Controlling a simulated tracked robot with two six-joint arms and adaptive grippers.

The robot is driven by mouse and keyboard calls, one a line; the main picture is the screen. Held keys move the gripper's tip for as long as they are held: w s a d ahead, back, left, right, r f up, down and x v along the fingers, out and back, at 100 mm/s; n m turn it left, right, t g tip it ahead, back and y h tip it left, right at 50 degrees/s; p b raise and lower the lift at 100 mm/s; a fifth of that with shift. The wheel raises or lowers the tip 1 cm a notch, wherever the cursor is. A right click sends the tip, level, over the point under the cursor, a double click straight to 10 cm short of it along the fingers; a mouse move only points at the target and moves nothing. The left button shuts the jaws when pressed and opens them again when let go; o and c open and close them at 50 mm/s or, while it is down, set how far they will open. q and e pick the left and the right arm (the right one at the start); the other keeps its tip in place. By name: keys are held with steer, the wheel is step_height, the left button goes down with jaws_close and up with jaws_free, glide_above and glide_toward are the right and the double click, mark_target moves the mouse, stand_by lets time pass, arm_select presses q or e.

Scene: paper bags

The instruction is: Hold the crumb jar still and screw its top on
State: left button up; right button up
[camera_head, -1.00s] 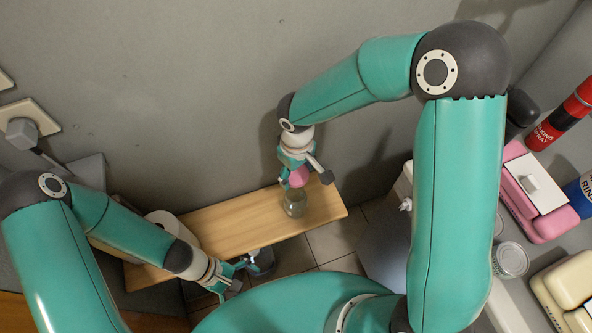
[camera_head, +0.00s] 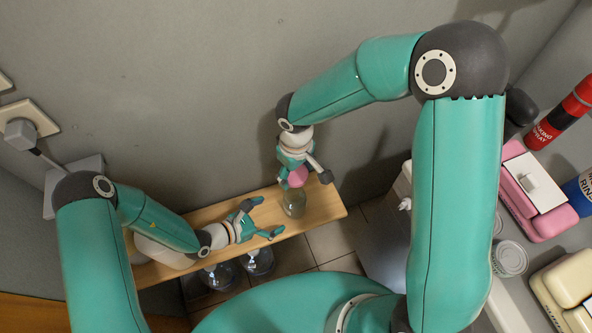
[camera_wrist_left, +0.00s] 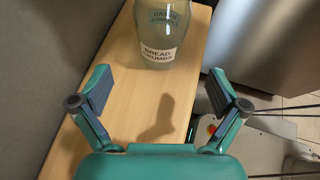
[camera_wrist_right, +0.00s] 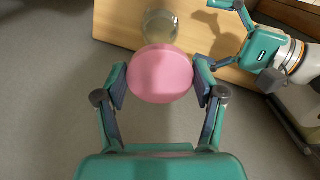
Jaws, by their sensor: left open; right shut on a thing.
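The crumb jar (camera_head: 294,205) is clear glass and stands upright on a wooden shelf. In the left wrist view its label reads bread crumbs (camera_wrist_left: 158,52). My right gripper (camera_head: 296,176) is shut on the pink top (camera_head: 298,177), which also shows between its fingers in the right wrist view (camera_wrist_right: 160,75). It holds the top above the jar; whether they touch I cannot tell. My left gripper (camera_head: 262,217) is open and empty over the shelf, left of the jar. Its spread fingers (camera_wrist_left: 158,100) face the jar with a gap between.
The narrow wooden shelf (camera_head: 322,204) runs along the grey wall. A white rounded thing (camera_head: 160,252) lies at its left end. Glass domes (camera_head: 258,262) show below its front edge. A counter on the right holds a pink box (camera_head: 540,200) and a red spray can (camera_head: 563,115).

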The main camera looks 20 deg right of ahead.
arm_select(q)
steer(key=x, duration=0.9)
steer(key=shift+s, duration=0.15)
steer(key=c, duration=1.6)
arm_select(e)
step_height(320, 180, down, 3)
steer(key=n, duration=0.3)
steer(key=shift+d, duration=0.1)
steer(key=shift+f, duration=0.15)
glide_toward(296, 192)
steer(key=shift+s+a+f, duration=0.2)
steer(key=shift+s+f, duration=0.3)
steer(key=shift+s, duration=0.1)
steer(key=shift+s+a+f, duration=0.15)
steer(key=shift+s+f, duration=0.3)
steer(key=shift+s, duration=0.15)
steer(key=shift+f, duration=1.3)
